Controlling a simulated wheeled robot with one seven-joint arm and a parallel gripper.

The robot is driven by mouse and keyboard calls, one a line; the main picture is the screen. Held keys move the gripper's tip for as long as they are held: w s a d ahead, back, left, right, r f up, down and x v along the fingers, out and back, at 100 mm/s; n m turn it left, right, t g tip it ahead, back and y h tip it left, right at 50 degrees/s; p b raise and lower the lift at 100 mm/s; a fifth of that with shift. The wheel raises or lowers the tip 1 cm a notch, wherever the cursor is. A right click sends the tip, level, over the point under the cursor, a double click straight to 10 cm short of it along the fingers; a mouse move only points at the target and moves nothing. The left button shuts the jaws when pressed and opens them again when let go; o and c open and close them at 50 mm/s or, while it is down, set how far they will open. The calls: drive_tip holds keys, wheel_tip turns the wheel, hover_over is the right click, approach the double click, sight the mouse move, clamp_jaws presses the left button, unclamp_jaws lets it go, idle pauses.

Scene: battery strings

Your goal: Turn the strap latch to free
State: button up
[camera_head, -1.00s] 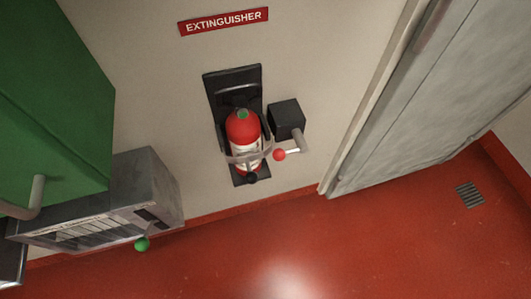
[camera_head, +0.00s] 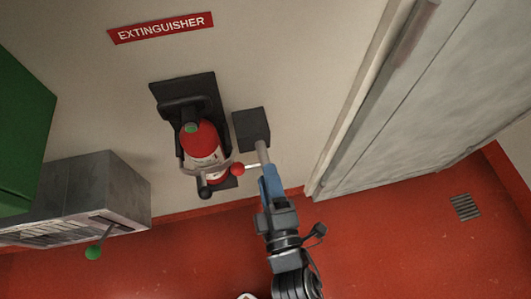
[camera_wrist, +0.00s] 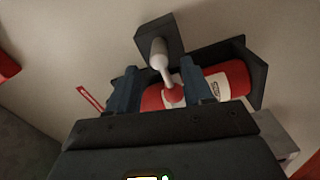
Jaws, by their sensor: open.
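The strap latch is a dark box (camera_head: 251,130) on the wall with a grey shaft and a short lever ending in a red ball knob (camera_head: 237,169). The lever points left, toward the red extinguisher (camera_head: 205,145) and the strap (camera_head: 200,171) across its front. My gripper (camera_head: 265,172) is open, with its blue fingers just right of the knob and below the box. In the wrist view the knob (camera_wrist: 173,96) shows between the two open fingers (camera_wrist: 160,88), with the extinguisher (camera_wrist: 225,82) behind. I cannot tell whether a finger touches the lever.
The extinguisher sits in a black wall bracket (camera_head: 160,92) under a red sign (camera_head: 161,28). A grey door (camera_head: 420,110) stands to the right. A grey unit with a green-knobbed lever (camera_head: 93,252) and a green cabinet (camera_head: 22,130) are at left. Red floor lies below.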

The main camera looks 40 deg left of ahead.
sight(262, 157)
drive_tip(key=shift+x, duration=3.15)
drive_tip(key=shift+c, duration=0.5)
clamp_jaws()
